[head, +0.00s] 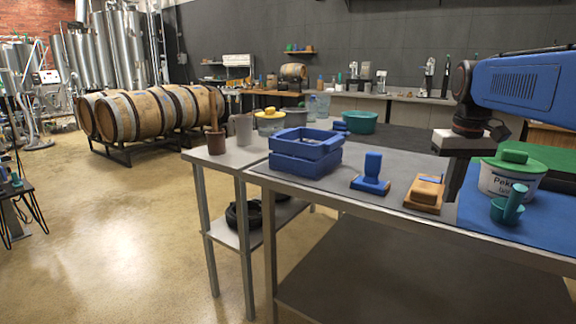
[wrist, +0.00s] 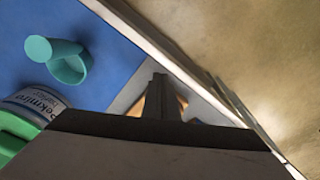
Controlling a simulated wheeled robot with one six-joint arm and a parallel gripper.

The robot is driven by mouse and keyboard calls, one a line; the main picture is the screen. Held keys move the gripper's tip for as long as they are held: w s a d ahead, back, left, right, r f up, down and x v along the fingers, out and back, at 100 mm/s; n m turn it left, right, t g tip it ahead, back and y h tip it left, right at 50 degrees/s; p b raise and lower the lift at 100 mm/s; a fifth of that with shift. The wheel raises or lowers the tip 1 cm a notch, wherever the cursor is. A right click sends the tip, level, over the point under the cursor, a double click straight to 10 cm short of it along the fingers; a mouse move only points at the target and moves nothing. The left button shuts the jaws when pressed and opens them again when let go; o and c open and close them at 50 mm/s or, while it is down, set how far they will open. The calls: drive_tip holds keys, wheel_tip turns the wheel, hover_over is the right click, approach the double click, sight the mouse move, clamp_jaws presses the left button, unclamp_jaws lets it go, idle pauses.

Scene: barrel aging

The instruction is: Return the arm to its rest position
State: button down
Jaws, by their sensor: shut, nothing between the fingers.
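My blue arm (head: 520,90) reaches in from the right edge of the head view. My gripper (head: 453,188) points down over the near table (head: 370,220), between an orange-brown block (head: 425,192) and a white tub with a green lid (head: 512,178). In the wrist view my gripper (wrist: 158,82) shows two dark fingers together, with nothing between them. Behind them, part of the orange-brown block shows at the fingers' sides; the rest is hidden. I cannot tell the exact height of the fingertips above the table.
A teal scoop (head: 508,205) lies on a blue mat (head: 545,225), close to the tub. A blue stamp-like tool (head: 371,175) and blue crate (head: 306,150) stand farther left. Barrels (head: 150,112) rest on a rack at the back left. The floor (head: 120,230) at left is open.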

drive_tip(key=s+a+f+t, duration=0.1)
drive_tip(key=s+a+f, duration=0.4)
drive_tip(key=s+f, duration=0.4)
drive_tip(key=s+a+f+t, duration=0.2)
drive_tip(key=s+a+f, duration=0.3)
drive_tip(key=s+f, duration=0.5)
drive_tip(key=s, duration=0.3)
drive_tip(key=shift+s+n+t, duration=0.3)
drive_tip(key=shift+s, duration=0.1)
